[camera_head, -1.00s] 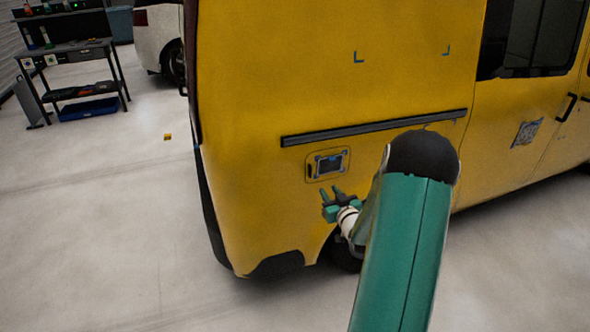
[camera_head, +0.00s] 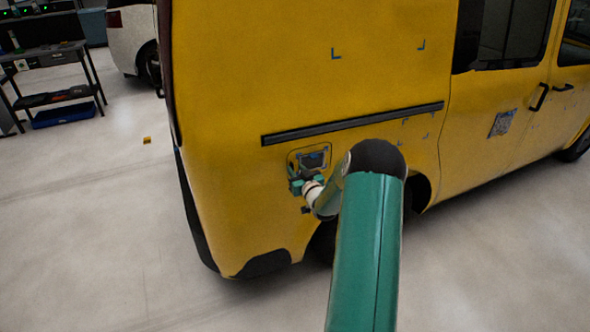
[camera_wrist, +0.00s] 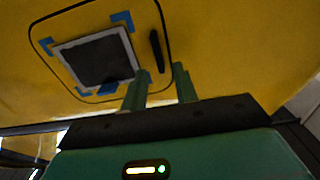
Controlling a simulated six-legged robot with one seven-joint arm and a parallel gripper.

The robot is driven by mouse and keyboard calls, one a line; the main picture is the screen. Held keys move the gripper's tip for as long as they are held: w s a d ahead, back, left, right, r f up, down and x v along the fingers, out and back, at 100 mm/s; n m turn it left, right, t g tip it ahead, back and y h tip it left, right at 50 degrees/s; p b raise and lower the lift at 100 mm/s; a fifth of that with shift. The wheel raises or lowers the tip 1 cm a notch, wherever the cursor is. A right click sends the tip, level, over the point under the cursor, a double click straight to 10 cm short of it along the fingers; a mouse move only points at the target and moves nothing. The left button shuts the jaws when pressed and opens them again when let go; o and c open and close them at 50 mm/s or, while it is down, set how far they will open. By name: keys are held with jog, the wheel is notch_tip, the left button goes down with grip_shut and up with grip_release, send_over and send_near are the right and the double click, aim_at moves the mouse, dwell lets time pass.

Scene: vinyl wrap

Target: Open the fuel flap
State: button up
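The fuel flap (camera_head: 294,162) is a rounded yellow panel on the yellow van's side, and it looks shut. In the wrist view the flap (camera_wrist: 143,46) carries a dark square marker (camera_wrist: 98,60) with blue corner marks. A dark upright slot or handle (camera_wrist: 157,50) lies near its right edge. My gripper (camera_head: 308,184) is in front of the flap's lower part. In the wrist view my gripper (camera_wrist: 159,84) has its two green fingers apart with nothing between them. The dark slot or handle lies just beyond the gap. I cannot tell whether the fingertips touch the flap.
The yellow van (camera_head: 230,190) fills the middle and right. A dark side rail (camera_head: 350,124) runs above the flap. A dark workbench (camera_head: 55,75) with a blue bin (camera_head: 64,115) and a white car (camera_head: 131,40) stand at the back left. The floor at left is mostly clear.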

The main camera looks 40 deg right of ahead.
jog(key=shift+w+d, duration=0.1)
jog(key=shift+w, duration=0.55)
jog(key=shift+c, duration=0.2)
grip_shut()
jog(key=shift+s, duration=0.1)
